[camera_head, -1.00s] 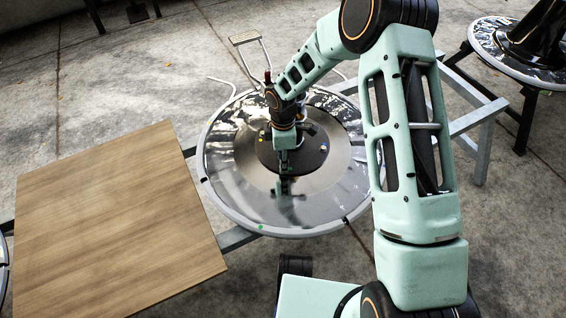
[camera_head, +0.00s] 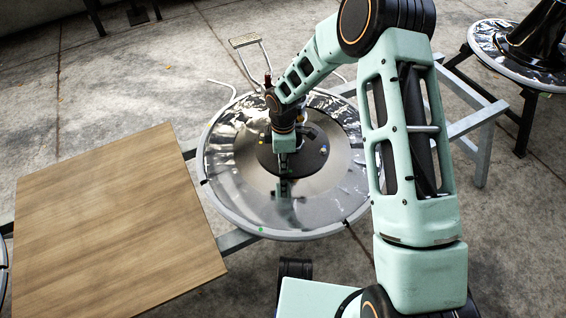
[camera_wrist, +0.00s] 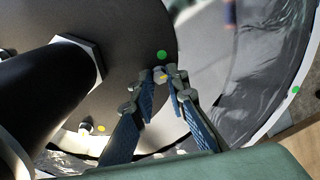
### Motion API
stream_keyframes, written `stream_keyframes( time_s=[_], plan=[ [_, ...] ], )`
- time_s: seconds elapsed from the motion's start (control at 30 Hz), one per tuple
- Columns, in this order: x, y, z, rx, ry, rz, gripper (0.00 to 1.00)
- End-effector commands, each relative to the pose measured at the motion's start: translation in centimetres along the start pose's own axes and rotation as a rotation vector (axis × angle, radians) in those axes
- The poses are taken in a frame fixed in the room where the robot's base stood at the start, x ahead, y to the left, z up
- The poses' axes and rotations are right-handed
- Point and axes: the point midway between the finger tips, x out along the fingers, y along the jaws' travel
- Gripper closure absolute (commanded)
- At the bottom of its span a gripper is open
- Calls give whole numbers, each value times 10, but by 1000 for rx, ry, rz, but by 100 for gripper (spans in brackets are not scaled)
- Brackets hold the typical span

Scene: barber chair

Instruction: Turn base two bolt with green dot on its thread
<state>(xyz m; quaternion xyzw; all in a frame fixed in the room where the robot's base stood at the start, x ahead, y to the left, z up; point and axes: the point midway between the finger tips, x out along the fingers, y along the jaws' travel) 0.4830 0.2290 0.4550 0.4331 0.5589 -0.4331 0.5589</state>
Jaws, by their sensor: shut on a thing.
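The round base (camera_head: 225,205) has a shiny wrapped surface and a black centre plate. It lies under my arm in the head view; its plate (camera_wrist: 120,30) also shows in the wrist view. The thread is hidden. In the head view my gripper (camera_head: 283,172) points down at the plate's near side.
Another bolt (camera_wrist: 85,125) stands beside a yellow dot. A thick black column with a large hex nut (camera_wrist: 85,55) rises left of my fingers. A green dot (camera_wrist: 296,90) marks the outer rim. A wooden board (camera_head: 115,225) lies left of the base; another round base (camera_head: 510,60) stands back right.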

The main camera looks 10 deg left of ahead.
Motion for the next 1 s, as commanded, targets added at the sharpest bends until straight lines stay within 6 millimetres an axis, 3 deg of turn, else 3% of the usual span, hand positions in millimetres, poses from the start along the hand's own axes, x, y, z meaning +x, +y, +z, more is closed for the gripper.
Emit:
stream_keyframes(
  time_s=[0.27, 1.0],
  plan=[
    [0, 0, 0, 153, -1, 0, 100],
    [-1, 0, -1, 848, 0, 1, 100]
  ],
)
